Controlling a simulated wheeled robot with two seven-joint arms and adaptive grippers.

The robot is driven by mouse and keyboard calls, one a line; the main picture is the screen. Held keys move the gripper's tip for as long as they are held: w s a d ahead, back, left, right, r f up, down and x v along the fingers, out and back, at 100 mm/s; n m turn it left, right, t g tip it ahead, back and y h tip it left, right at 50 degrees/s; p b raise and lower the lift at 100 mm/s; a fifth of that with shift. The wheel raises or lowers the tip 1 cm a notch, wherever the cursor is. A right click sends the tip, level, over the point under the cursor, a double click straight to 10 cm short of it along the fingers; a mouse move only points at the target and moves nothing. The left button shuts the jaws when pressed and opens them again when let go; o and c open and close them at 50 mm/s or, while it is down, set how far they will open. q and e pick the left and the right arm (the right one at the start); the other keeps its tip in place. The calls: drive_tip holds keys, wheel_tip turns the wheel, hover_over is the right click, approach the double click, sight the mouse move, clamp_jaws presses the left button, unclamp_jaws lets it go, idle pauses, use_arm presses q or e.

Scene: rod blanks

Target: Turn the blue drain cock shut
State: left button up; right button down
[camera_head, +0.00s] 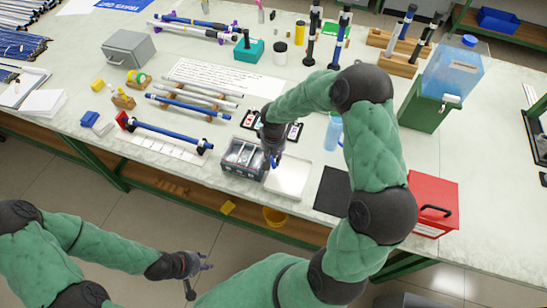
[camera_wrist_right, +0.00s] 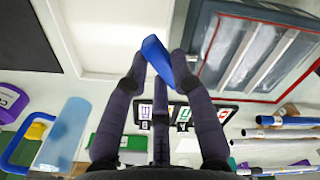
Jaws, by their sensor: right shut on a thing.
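A blue handle (camera_wrist_right: 156,60), which looks like the drain cock, sits between the fingertips of my right gripper (camera_wrist_right: 154,66) in the right wrist view. It lies slanted, beside the dark grey box with a glazed, red-edged top (camera_wrist_right: 258,55). In the head view my right gripper (camera_head: 274,158) reaches down at the right side of this box (camera_head: 243,158), and only a bit of blue (camera_head: 275,163) shows there. The cock's root is hidden. My left gripper (camera_head: 197,277) is empty, fingers apart, in front of the table and below its top.
A white tray (camera_head: 288,178) lies right of the box, with a black mat (camera_head: 331,190) and a red box (camera_head: 434,203) further right. A blue jug (camera_head: 333,132) stands behind the tray. Rods on racks (camera_head: 165,138) lie left. A yellow bucket (camera_head: 275,217) is below the table edge.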

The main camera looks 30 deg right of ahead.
drive_tip(key=m+b, duration=0.3)
drive_tip(key=shift+a+f, duration=0.1)
drive_tip(key=shift+a, duration=0.15)
drive_tip(key=shift+a+m+b, duration=0.2)
drive_tip(key=shift+m+b, duration=1.15)
drive_tip(key=shift+m, duration=0.85)
drive_tip(key=c, duration=1)
unclamp_jaws()
drive_tip(key=shift+c, duration=0.2)
